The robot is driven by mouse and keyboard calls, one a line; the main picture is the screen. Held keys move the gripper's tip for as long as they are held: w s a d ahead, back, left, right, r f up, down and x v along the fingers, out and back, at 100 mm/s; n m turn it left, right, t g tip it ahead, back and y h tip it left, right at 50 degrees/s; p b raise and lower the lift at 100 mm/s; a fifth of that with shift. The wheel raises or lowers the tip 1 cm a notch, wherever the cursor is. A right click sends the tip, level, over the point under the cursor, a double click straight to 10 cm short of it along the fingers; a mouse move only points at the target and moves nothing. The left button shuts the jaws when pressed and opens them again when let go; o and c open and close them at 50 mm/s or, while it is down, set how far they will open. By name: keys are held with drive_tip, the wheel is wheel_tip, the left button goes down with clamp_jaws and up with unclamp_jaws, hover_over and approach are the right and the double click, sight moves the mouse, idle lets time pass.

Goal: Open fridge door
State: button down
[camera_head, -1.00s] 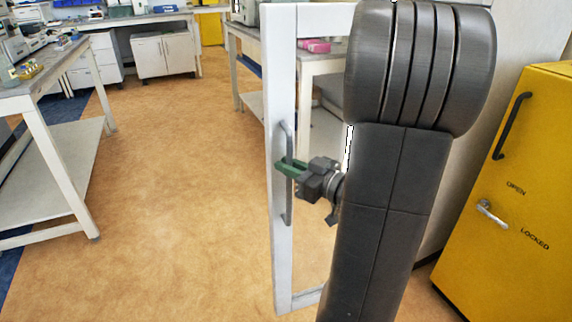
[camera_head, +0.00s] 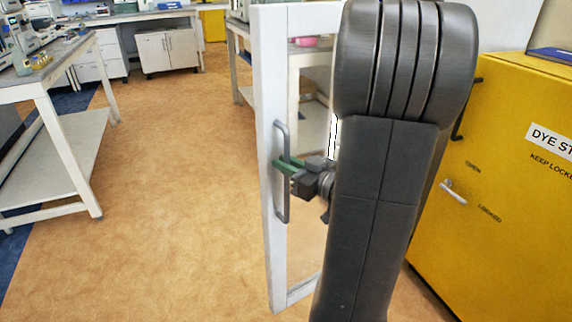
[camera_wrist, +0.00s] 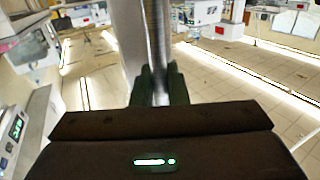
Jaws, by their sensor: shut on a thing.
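The fridge door (camera_head: 265,120) is a white frame with a clear pane, standing swung out into the room in the head view. Its grey bar handle (camera_head: 283,208) runs upright along the door's free edge. My gripper (camera_head: 281,166), with green fingers, is shut on the handle around its middle. In the wrist view the handle (camera_wrist: 156,40) rises between the fingers of my gripper (camera_wrist: 159,85). My arm hides the door's hinge side and most of the fridge body.
A yellow cabinet (camera_head: 500,220) stands close on the right. A white bench (camera_head: 60,75) is on the left, and another bench (camera_head: 300,60) shows behind the door. The tan floor (camera_head: 170,200) left of the door is clear.

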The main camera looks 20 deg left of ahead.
drive_tip(key=c, duration=1.5)
unclamp_jaws()
drive_tip(key=shift+p+v, duration=0.95)
drive_tip(key=shift+v, duration=5.95)
drive_tip(key=shift+a, duration=0.1)
drive_tip(key=shift+b+x, duration=0.8)
drive_tip(key=shift+x, duration=4.65)
